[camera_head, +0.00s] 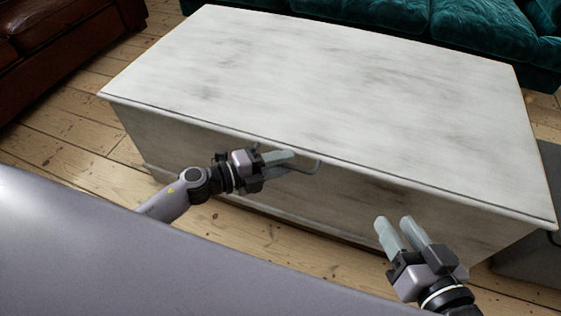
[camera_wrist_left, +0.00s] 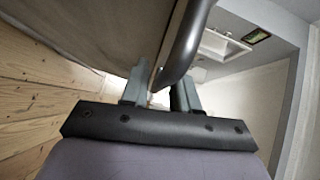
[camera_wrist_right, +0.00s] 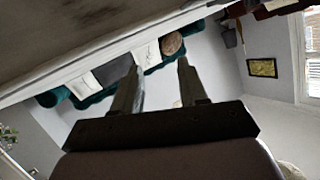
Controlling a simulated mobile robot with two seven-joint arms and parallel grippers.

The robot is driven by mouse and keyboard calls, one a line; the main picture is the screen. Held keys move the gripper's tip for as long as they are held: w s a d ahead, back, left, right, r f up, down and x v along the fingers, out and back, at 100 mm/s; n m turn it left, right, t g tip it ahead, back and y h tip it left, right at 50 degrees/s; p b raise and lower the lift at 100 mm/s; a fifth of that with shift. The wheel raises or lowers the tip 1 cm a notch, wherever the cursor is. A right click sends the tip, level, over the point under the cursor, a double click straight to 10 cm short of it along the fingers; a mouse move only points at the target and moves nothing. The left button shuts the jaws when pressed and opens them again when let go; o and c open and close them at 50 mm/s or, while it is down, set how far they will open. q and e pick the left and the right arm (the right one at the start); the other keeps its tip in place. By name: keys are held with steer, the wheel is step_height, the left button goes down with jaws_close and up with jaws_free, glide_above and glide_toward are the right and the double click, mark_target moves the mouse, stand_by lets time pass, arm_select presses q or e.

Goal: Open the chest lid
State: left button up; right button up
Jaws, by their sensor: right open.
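The chest (camera_head: 330,80) is a long box in worn whitish paint, and its flat lid lies closed. A thin metal handle (camera_head: 314,167) sticks out from the front just below the lid edge. My left gripper (camera_head: 285,158) is at this handle. In the left wrist view the handle (camera_wrist_left: 186,42) runs down between the fingers of the left gripper (camera_wrist_left: 160,92), which are partly closed around it. My right gripper (camera_head: 393,227) is open and empty, in front of the right part of the chest front. The right wrist view shows a clear gap between its fingers (camera_wrist_right: 158,80).
A teal sofa (camera_head: 470,25) stands behind the chest, and a brown leather sofa (camera_head: 60,40) at the back left. A dark grey object (camera_head: 530,255) is beside the chest's right end. Bare floorboards (camera_head: 75,150) show at the left.

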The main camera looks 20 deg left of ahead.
arm_select(q)
jaws_close()
steer(key=shift+r, duration=0.1)
